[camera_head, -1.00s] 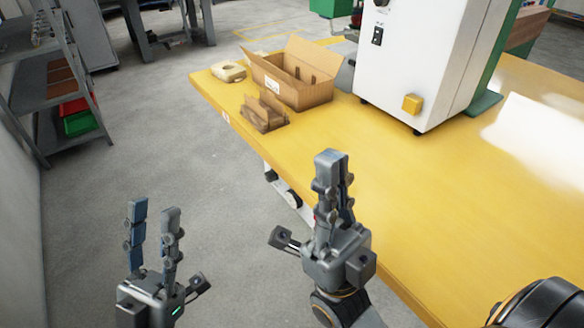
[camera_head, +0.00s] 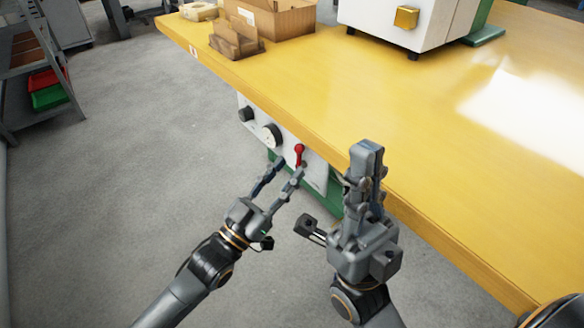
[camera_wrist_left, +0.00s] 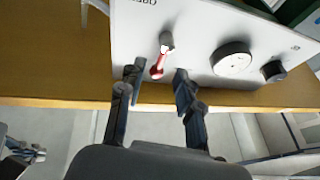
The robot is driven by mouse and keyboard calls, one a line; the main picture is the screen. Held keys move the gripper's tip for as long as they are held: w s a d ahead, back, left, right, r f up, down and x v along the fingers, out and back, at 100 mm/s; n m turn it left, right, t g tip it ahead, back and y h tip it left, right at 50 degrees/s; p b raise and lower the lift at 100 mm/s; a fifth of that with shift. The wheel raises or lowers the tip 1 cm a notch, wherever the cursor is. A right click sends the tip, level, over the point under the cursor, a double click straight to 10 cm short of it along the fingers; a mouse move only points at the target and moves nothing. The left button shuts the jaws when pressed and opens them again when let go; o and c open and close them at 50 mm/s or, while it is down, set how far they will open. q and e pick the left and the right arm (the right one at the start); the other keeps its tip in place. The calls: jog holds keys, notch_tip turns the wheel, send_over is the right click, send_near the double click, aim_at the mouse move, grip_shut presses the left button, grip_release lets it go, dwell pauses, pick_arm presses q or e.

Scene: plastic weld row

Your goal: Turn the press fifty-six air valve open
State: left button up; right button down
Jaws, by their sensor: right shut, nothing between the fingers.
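A red valve lever (camera_head: 299,153) stands out from a white panel (camera_head: 256,123) under the front edge of the yellow table. In the left wrist view the red lever (camera_wrist_left: 159,62) shows between the fingertips, with the panel (camera_wrist_left: 200,20) behind it. My left gripper (camera_head: 288,172) is open and empty, just in front of and below the lever; its fingers (camera_wrist_left: 157,85) stand either side of it, and contact cannot be told. My right gripper (camera_head: 366,150) is shut and empty, pointing up beside the table edge.
A round gauge (camera_head: 271,135) and a black knob (camera_head: 246,114) sit left of the lever. The yellow table (camera_head: 420,130) carries an open carton (camera_head: 285,20), a small cardboard holder (camera_head: 236,43) and a white machine (camera_head: 385,25).

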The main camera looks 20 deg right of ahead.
aim_at(300, 157)
pick_arm(q)
jog(key=shift+x, duration=1.4)
grip_shut()
jog(key=shift+r, duration=0.1)
